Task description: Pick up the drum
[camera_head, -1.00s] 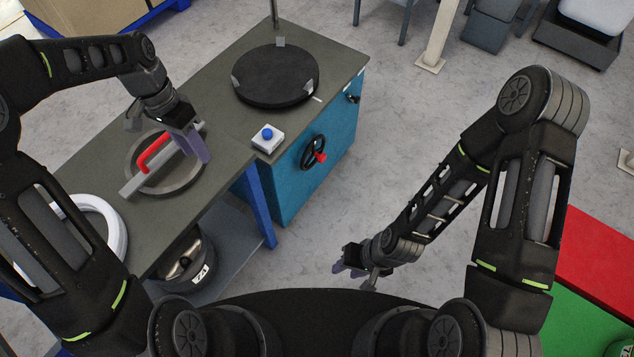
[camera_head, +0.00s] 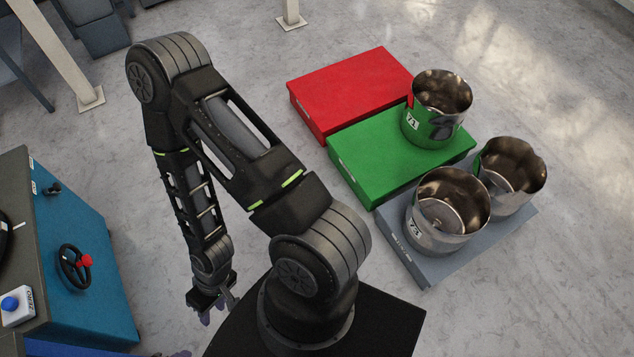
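Three shiny metal drums with open tops show on the right. One drum, labelled 71 (camera_head: 436,108), stands upright on the green platform (camera_head: 370,165). A drum labelled 73 (camera_head: 446,212) stands on the grey platform (camera_head: 425,272). Another drum (camera_head: 510,177) stands behind it to the right, its label not visible. My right gripper (camera_head: 211,312) hangs low left of my base, pointing down, far from the drums. Its purple fingers look apart with nothing between them. A small dark purple tip at the bottom edge may be my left gripper (camera_head: 181,354); the rest is out of frame.
A red platform (camera_head: 350,90) lies empty behind the green one. A pale post (camera_head: 60,60) stands behind.

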